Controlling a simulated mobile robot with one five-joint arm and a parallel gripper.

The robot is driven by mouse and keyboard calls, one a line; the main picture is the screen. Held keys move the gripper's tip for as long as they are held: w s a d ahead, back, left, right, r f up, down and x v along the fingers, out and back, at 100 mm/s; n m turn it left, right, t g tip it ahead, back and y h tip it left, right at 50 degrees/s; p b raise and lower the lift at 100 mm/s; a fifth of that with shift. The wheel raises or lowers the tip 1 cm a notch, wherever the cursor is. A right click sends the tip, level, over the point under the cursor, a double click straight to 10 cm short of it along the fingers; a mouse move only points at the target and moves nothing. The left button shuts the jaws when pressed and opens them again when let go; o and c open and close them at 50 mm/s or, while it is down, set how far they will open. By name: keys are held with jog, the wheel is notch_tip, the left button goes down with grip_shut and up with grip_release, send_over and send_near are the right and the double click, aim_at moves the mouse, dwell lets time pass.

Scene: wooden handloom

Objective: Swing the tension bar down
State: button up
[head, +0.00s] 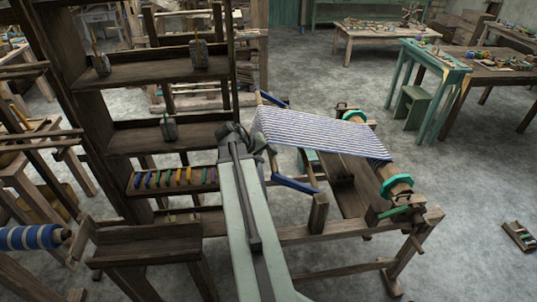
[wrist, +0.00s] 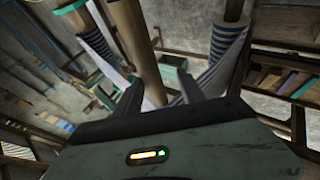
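The loom carries a blue-and-white striped cloth (head: 322,132) stretched toward a roller with green end discs at the right. Two blue arms, a near one (head: 294,184) and a far one (head: 272,99), stand at the cloth's left end and seem to belong to the tension bar; the bar between them is largely hidden by my arm and the cloth. My gripper (head: 257,138) is at that left end. In the wrist view my gripper (wrist: 165,88) has its dark fingers apart, with a wooden bar (wrist: 135,45) showing between them. I cannot tell whether they touch it.
A dark shelf rack (head: 165,72) with bobbins and coloured spools stands close at the left of my arm. A wooden bench (head: 145,245) is at the lower left. A green table (head: 435,62) stands at the back right. The floor at right is mostly clear.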

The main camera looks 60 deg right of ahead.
jog(key=s+p+v, duration=0.1)
jog(key=p+v, duration=0.5)
jog(key=v, duration=0.1)
jog(key=shift+w+a+r, duration=0.3)
jog(key=shift+w+r, duration=0.1)
jog(key=w+a+f+n+t+y+b, duration=0.1)
jog(key=w+a+f+n, duration=0.1)
jog(key=w+a, duration=0.55)
jog(key=w+a+f+n+t+b, duration=0.15)
jog(key=w+a, duration=0.25)
jog(key=a, duration=0.6)
jog(key=w+a+f+n+t+y+b, duration=0.1)
jog(key=w+a+f+n, duration=0.1)
jog(key=w+a, duration=0.45)
jog(key=s+a+f+n+y, duration=0.1)
jog(key=a+f+y, duration=0.1)
jog(key=a, duration=1)
jog(key=s+a+f+n+g+y, duration=0.1)
jog(key=a+y, duration=0.3)
jog(key=a, duration=0.9)
jog(key=shift+s+f+n+b, duration=0.35)
jog(key=shift+s+f+n, duration=0.1)
jog(key=shift+s+f, duration=0.35)
